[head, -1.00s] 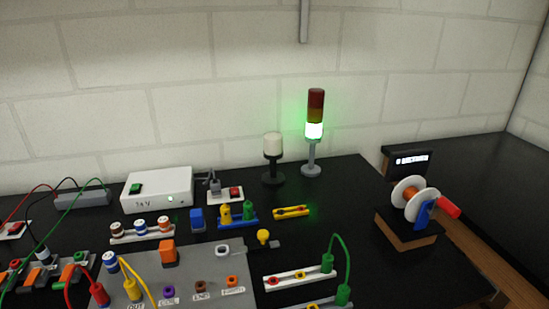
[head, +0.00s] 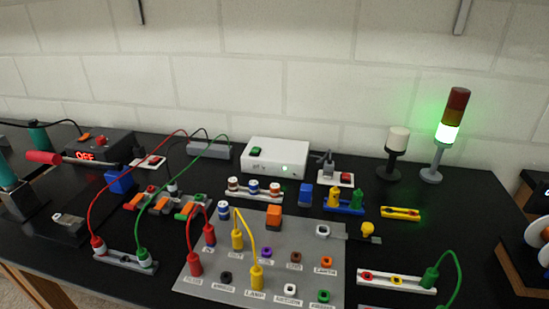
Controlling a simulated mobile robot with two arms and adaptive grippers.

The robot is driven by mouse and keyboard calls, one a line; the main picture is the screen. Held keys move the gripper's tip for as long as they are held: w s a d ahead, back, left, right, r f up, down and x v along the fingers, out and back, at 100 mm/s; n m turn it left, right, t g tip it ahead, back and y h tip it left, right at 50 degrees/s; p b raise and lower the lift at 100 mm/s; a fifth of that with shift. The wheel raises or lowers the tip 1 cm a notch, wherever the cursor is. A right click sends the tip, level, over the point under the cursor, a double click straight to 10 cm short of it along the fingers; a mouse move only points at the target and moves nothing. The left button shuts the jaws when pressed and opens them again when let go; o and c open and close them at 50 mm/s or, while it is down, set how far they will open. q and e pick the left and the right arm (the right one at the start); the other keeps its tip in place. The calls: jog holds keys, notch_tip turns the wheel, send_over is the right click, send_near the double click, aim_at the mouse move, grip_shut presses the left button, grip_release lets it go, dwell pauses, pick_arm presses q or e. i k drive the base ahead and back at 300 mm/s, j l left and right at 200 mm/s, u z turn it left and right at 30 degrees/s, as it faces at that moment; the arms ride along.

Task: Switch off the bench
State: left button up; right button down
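The black bench (head: 85,284) fills the lower part of the head view. A red button on a white plate (head: 346,179) sits right of the box. A second such plate (head: 149,162) lies left of it, partly behind cables. Neither gripper is in view.
A grey panel (head: 212,270) with coloured sockets and plugged leads lies in front. A black unit (head: 99,144) at back left reads "OFF" in red. An unlit white lamp (head: 396,145) stands beside the tower. Looped cables cross the left half.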

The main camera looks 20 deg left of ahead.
aim_at(256, 149)
jog(key=l+u, duration=0.35)
jog(key=l, duration=0.5)
jog(key=l+u, duration=0.35)
jog(key=l, duration=0.5)
